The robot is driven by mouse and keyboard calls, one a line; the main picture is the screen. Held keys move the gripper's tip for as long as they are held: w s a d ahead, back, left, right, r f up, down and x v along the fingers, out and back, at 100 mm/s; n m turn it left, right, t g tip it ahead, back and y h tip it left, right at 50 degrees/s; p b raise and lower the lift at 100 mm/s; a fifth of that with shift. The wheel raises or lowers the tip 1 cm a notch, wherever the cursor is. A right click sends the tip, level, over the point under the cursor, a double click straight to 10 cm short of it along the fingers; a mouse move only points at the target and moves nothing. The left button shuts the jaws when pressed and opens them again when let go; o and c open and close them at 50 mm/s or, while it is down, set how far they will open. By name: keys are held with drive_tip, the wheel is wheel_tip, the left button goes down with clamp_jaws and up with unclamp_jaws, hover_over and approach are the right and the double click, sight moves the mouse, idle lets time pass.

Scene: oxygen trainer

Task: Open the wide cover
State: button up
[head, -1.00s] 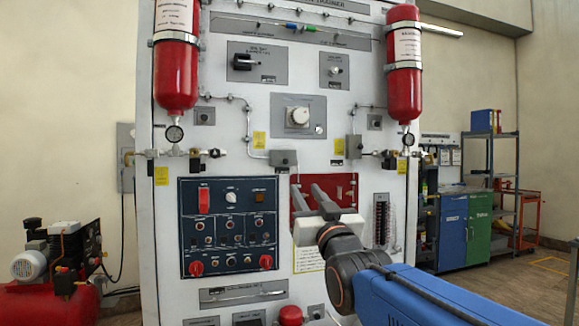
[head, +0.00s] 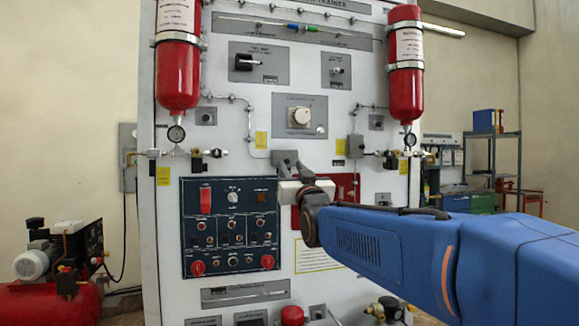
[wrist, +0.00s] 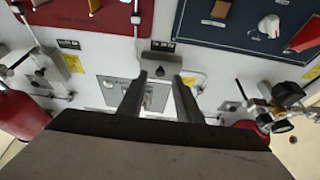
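The trainer's dark blue panel (head: 230,240) carries a wide red rectangular cover (head: 205,200) at its upper left, lying against the panel. I take this as the wide cover. In the wrist view, which is turned upside down, this red cover (wrist: 305,38) shows at the upper right edge. My gripper (head: 291,165) is right of and above the cover, in front of the grey box below the centre knob. In the wrist view my gripper (wrist: 159,75) has its two fingers apart with nothing held between them.
A red panel (head: 347,186) sits right of the blue panel, partly hidden by my arm. A round knob (head: 299,117) is above my gripper. Red cylinders (head: 178,70) with gauges and valves stand out at both sides. A compressor (head: 55,262) is at the lower left.

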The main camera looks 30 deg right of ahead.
sight(285, 158)
drive_tip(key=shift+x, duration=1.35)
clamp_jaws()
